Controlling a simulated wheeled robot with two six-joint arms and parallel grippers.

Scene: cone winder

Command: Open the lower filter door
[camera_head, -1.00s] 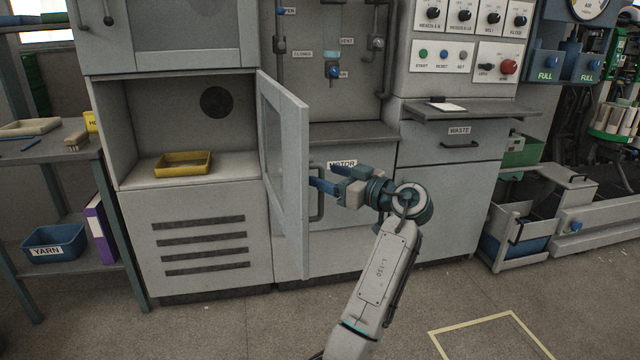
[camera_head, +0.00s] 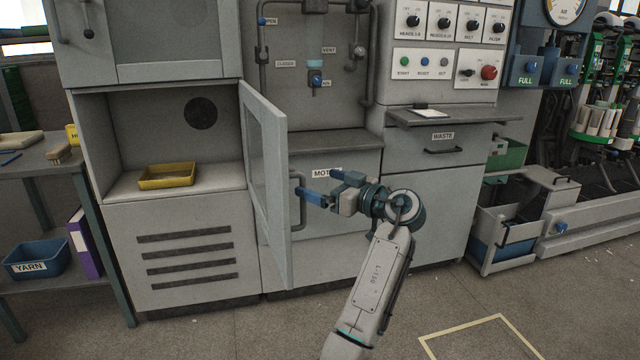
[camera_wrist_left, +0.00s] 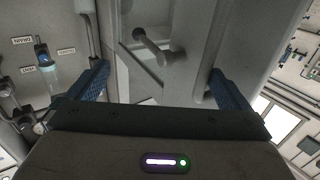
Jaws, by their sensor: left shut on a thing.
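The lower filter door (camera_head: 279,190) is a grey framed door with a window pane. It stands swung well out from the cabinet, and the compartment to its left is exposed. Its bar handle (camera_head: 300,215) is on the door's right-hand face. My left gripper (camera_head: 322,187), with blue fingers, is at that handle and shut on it. In the left wrist view, the two blue fingers (camera_wrist_left: 158,85) stand wide apart, with a grey bar handle (camera_wrist_left: 151,46) showing beyond them. The exact contact is hard to see. My right gripper is not in view.
A yellow tray (camera_head: 167,175) sits in the open compartment (camera_head: 125,187). A closed upper door (camera_head: 165,38) is above it. A shelf with a blue yarn bin (camera_head: 36,259) stands at the left. The waste drawer (camera_head: 437,148) is to the right. The floor in front is clear.

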